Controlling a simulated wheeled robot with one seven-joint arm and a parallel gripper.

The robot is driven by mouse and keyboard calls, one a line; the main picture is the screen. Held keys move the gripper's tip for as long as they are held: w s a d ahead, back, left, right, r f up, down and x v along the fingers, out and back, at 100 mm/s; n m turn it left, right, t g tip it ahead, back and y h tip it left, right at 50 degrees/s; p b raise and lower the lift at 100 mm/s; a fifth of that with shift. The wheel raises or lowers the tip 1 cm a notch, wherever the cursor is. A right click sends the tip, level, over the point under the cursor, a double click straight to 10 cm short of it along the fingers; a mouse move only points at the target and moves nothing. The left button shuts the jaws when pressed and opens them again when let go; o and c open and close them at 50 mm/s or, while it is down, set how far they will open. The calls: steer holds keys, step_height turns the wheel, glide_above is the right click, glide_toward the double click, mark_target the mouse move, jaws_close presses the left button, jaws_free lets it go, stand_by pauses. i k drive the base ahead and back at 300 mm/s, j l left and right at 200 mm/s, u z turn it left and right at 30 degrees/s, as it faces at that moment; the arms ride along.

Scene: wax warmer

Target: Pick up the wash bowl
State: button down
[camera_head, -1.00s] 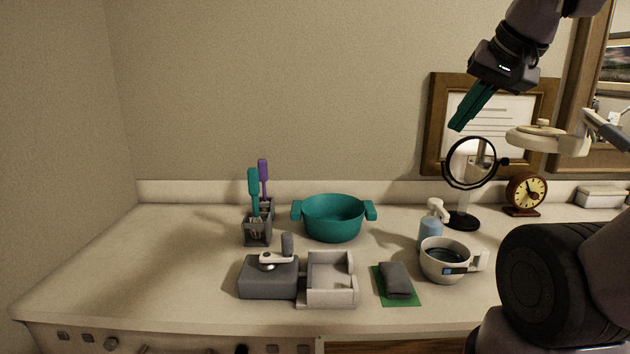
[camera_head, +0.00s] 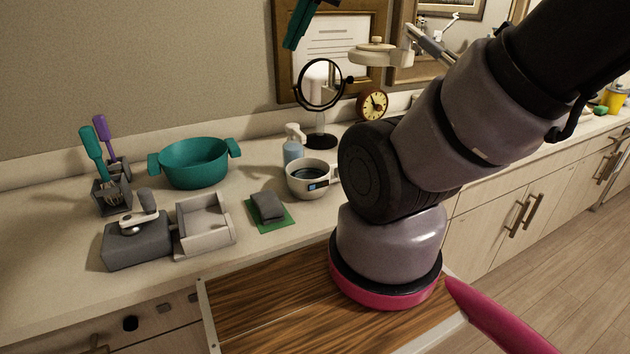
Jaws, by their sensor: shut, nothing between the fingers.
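The teal bowl (camera_head: 194,165), which I take as the wash bowl, stands upright on the counter. It is round, with a block-like handle on each side, and its inside looks empty. My gripper (camera_head: 296,38) has teal fingers and shows only in part at the top edge of the head view. It is shut and empty, high above the counter in front of the framed sheet, up and to the right of the bowl and well apart from it.
Left of the bowl stands a grey holder (camera_head: 112,197) with utensils. In front are a grey box (camera_head: 137,247) and a pale tray (camera_head: 205,238). To the right are a soap bottle (camera_head: 293,152), a white cup-shaped warmer (camera_head: 311,190), a round mirror (camera_head: 319,84) and a green mat (camera_head: 288,222).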

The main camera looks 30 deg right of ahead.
mark_target(308, 178)
steer(key=k+j+z, duration=0.15)
steer(key=j+z, duration=0.25)
steer(key=k+j+z, duration=0.2)
steer(key=j+z, duration=0.2)
steer(key=k+j+z, duration=0.4)
steer(key=i, duration=0.1)
